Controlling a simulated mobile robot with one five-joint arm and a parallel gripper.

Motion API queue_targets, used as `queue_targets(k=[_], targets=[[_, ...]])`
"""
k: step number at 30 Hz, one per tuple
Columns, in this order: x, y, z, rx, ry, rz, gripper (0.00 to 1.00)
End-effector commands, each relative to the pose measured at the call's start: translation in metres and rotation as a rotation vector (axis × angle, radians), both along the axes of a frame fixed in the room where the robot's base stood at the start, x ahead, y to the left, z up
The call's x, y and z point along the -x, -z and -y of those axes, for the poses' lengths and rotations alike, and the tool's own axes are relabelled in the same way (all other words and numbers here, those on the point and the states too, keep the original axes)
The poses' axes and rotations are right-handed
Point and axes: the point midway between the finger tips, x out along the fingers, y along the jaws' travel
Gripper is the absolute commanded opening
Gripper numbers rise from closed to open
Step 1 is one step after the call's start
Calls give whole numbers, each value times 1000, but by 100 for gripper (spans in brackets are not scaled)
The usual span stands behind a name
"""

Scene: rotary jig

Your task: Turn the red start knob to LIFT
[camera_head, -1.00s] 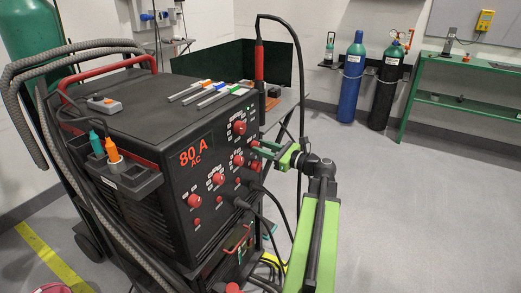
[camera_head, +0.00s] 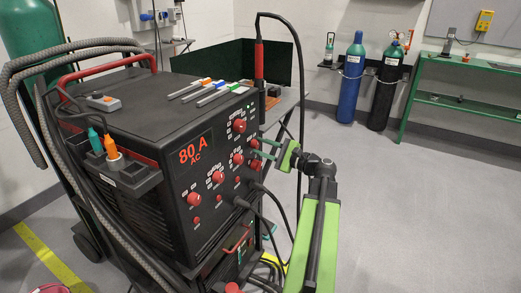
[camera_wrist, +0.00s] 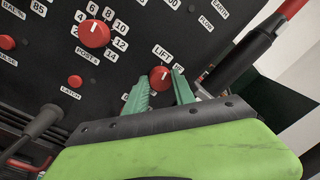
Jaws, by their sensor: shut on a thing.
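The red start knob (camera_wrist: 160,79) shows in the wrist view on the dark front panel, just below the printed word LIFT (camera_wrist: 162,54). A short white mark on the knob points up and to the right. My gripper (camera_wrist: 160,86) has its two teal fingers on either side of this knob, shut on it. The fingers partly cover the panel around it. In the head view my gripper (camera_head: 258,147) is at the right edge of the welder's front panel (camera_head: 215,185), its fingers one above the other.
A larger red knob (camera_wrist: 94,33) with a number scale is up and left in the wrist view, with a small red button (camera_wrist: 75,81) below it. Cables hang from the front panel.

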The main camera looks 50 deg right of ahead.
Motion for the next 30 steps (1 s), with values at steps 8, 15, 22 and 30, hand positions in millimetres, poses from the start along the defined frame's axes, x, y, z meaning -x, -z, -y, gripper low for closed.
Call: queue_targets(k=[8, 15, 22, 30], targets=[[1, 2, -2, 190, -6, 43, 0], [0, 3, -2, 285, -7, 66, 0], [0, 3, -3, 320, -7, 74, 0], [0, 3, -3, 325, -9, 75, 0]])
